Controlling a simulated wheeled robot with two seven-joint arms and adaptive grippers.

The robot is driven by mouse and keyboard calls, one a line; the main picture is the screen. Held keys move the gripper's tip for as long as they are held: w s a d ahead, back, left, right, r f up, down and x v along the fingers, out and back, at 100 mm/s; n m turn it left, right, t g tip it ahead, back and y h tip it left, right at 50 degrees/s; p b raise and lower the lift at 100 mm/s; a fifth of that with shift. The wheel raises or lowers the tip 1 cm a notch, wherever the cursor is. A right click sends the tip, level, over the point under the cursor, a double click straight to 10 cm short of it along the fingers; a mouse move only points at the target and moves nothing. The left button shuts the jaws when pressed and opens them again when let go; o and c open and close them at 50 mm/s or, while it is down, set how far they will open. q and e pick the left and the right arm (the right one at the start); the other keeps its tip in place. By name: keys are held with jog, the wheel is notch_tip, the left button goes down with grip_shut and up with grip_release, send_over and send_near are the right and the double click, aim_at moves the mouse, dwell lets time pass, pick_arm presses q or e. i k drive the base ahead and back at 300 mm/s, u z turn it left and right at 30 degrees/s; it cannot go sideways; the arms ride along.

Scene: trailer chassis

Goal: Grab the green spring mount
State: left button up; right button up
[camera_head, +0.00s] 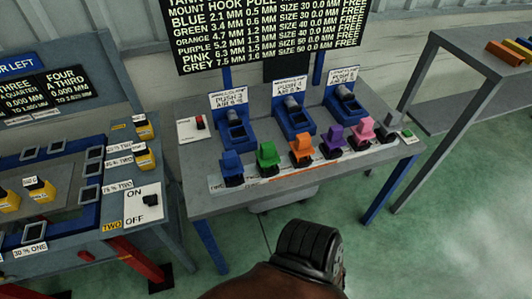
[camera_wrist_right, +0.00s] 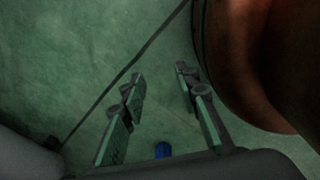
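The green spring mount (camera_head: 268,154) stands on the front part of the grey middle table (camera_head: 200,201) in the head view. It is in a row between a blue mount (camera_head: 232,165) on its left and an orange one (camera_head: 302,149) on its right. My right gripper (camera_wrist_right: 160,76) shows in the right wrist view with its two fingers apart and nothing between the tips. Green floor lies beyond them. Neither gripper shows in the head view, and the green mount does not show in the wrist view.
Purple (camera_head: 333,138) and pink (camera_head: 364,130) mounts continue the row. Several blue testers, including one at the left (camera_head: 236,128), stand behind. A switch box (camera_head: 144,207) is on the left table. A grey bench (camera_head: 465,91) stands right. Floor in front is clear.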

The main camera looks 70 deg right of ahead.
aim_at(268, 157)
jog(key=z, duration=0.85)
jog(key=i, duration=0.85)
jog(key=z, duration=1)
